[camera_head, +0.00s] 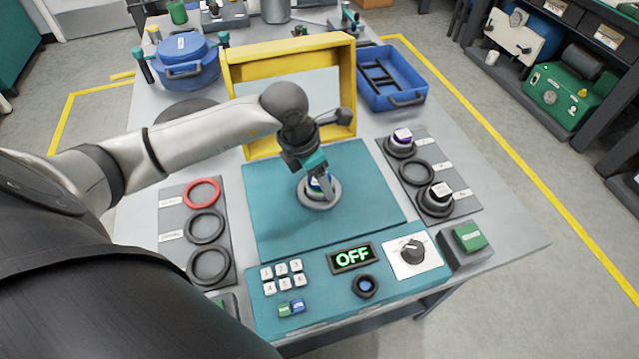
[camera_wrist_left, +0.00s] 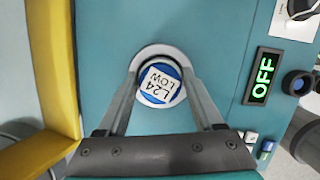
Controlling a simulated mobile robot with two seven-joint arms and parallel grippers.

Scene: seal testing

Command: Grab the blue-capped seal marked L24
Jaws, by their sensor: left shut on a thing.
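The blue-capped seal (camera_wrist_left: 158,84) with a white label reading "L24 LOW" sits in the round grey holder (camera_head: 331,200) on the teal test plate (camera_head: 272,190). It also shows in the head view (camera_head: 318,183), partly hidden by my gripper. My left gripper (camera_head: 322,187) reaches down over it. In the left wrist view its two fingers (camera_wrist_left: 160,80) lie on either side of the blue cap, shut on it. The seal is still at the holder; whether it is lifted at all I cannot tell. My right gripper is in neither view.
A yellow frame (camera_head: 347,92) stands behind the plate. A panel with an "OFF" display (camera_head: 351,257) and a knob (camera_head: 412,252) is in front. A right rack (camera_head: 460,196) holds a purple-capped seal (camera_head: 402,137) and a black-and-white one (camera_head: 440,192). A left rack (camera_head: 173,217) has ring slots.

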